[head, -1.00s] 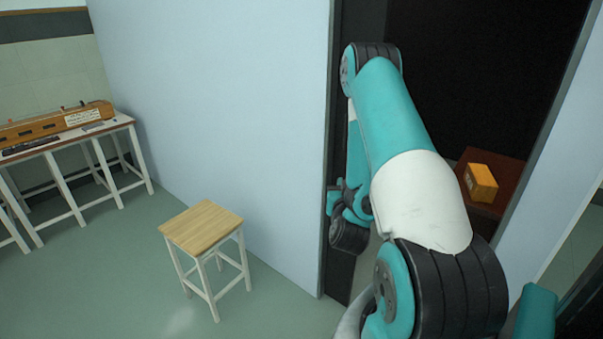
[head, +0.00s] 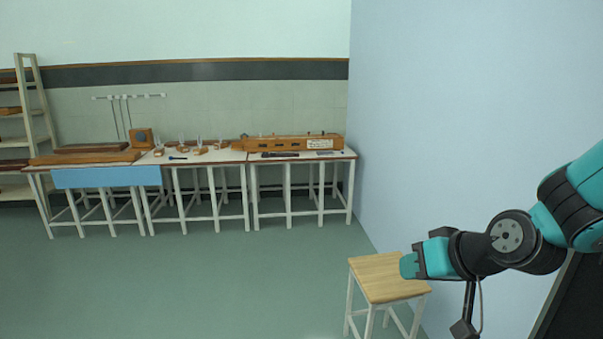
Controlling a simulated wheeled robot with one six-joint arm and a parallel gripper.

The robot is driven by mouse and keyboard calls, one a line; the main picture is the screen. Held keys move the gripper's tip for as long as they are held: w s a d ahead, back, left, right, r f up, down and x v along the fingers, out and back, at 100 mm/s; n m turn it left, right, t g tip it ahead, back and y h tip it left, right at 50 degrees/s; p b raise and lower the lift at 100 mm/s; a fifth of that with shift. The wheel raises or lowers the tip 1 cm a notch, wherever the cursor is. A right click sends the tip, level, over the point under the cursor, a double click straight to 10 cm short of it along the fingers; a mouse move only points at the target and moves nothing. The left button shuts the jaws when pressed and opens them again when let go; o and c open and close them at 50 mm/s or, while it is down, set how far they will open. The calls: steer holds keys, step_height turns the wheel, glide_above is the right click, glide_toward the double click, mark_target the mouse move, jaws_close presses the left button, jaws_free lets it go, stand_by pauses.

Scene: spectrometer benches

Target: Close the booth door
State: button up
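The pale blue booth wall (head: 450,120) fills the right side of the head view. A dark strip of the booth opening (head: 578,305) shows at the lower right edge, bordered by a grey frame. The door itself cannot be made out in this view. My gripper (head: 412,263) points left, in front of the wall and overlapping a stool in the picture. It holds nothing that I can see, and its finger gap cannot be made out.
A wooden-topped stool (head: 378,272) stands by the booth wall. White-legged benches (head: 200,160) with instruments and a long wooden box (head: 290,143) line the back wall. A shelf rack (head: 35,110) stands at far left. The green floor (head: 190,280) in the middle is clear.

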steer(key=s+a+r+n+g+y, duration=0.1)
steer(key=s+a+r+n+g, duration=0.2)
steer(key=s+a, duration=0.3)
steer(key=s+g, duration=0.1)
steer(key=s, duration=0.1)
steer(key=shift+s+a+r, duration=0.2)
steer(key=shift+s+a, duration=0.15)
steer(key=shift+s, duration=0.05)
steer(key=s+r+n+g, duration=0.1)
steer(key=s, duration=0.2)
steer(key=s+n+g+h, duration=0.1)
steer(key=s, duration=0.3)
steer(key=s+r+n+g, duration=0.1)
steer(key=s+g, duration=0.1)
steer(key=s, duration=0.1)
steer(key=shift+s+a+r, duration=0.2)
steer(key=shift+a+r, duration=0.15)
steer(key=shift+a, duration=0.05)
steer(key=c, duration=0.3)
steer(key=shift+s+d, duration=0.1)
steer(key=shift+s, duration=0.1)
jaws_close()
steer(key=shift+s, duration=0.1)
